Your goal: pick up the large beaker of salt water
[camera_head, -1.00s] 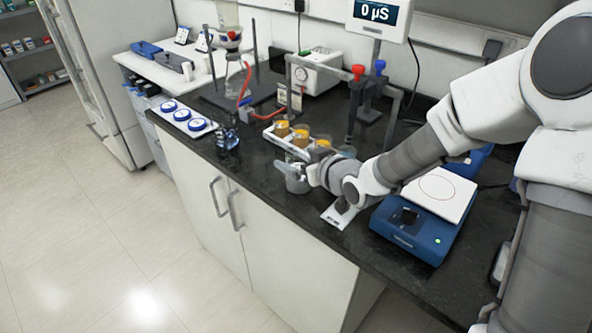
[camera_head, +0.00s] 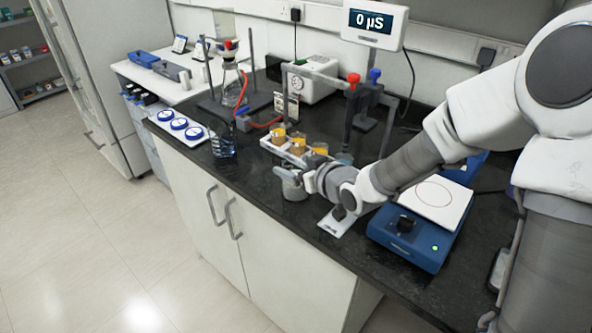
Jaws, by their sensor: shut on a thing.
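A clear glass beaker (camera_head: 294,189) stands at or just above the front part of the black bench, below the rack of orange-topped pots. My gripper (camera_head: 290,175) is at its upper part and shut on it. The gripper and wrist hide part of the beaker's right side. I cannot tell whether its base touches the bench.
A white rack (camera_head: 285,150) with several orange-topped pots stands just behind the beaker. A small white card (camera_head: 337,222) lies nearer. A conductivity display (camera_head: 374,22) reads 0 µS. Blue-ringed dishes (camera_head: 180,124) lie at left.

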